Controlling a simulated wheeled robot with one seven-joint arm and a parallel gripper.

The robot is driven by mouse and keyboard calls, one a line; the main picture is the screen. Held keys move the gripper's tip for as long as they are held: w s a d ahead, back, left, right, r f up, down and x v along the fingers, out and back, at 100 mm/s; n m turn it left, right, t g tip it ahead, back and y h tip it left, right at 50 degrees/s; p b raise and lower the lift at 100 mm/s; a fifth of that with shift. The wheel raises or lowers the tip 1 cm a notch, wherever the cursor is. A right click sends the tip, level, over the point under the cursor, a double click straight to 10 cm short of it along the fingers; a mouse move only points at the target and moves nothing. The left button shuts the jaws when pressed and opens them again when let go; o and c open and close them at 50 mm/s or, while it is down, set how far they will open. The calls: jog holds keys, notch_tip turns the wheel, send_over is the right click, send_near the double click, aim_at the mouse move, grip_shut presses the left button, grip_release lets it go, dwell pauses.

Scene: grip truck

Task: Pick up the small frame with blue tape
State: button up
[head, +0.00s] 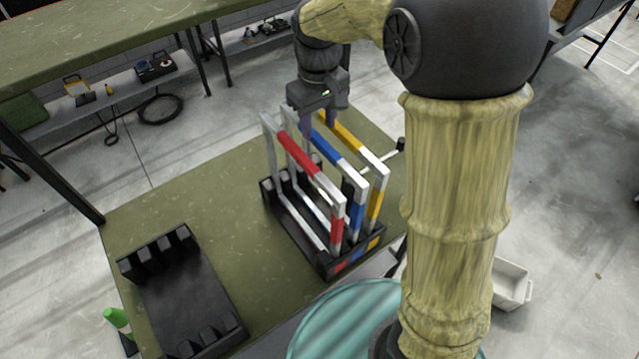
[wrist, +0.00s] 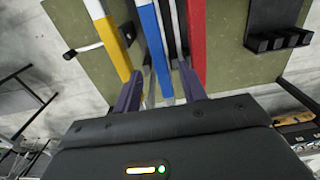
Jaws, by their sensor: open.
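The frame with blue tape (head: 336,143) stands upright in the black rack, between the red-taped frame (head: 296,150) and the yellow-taped frame (head: 352,138). My gripper (head: 318,116) points down over the far end of the frames. In the wrist view my gripper (wrist: 161,88) is open, and its two purple fingers lie to either side of the blue-taped bar (wrist: 154,48). The yellow-taped bar (wrist: 105,35) is outside the left finger, and the red-taped bar (wrist: 197,40) is close to the right finger. I cannot tell whether a finger touches any frame.
The black rack (head: 300,240) sits on a green-topped table (head: 215,200). A second, empty black rack (head: 190,300) lies at the front left of it. A green bench (head: 100,45) stands behind. A white bin (head: 511,285) is on the floor at right.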

aim_at(319, 139)
jog(key=shift+s+d+f+p, duration=0.1)
jog(key=shift+f+p, duration=0.95)
jog(key=shift+f, duration=1.55)
jog(key=shift+c, duration=0.2)
grip_shut()
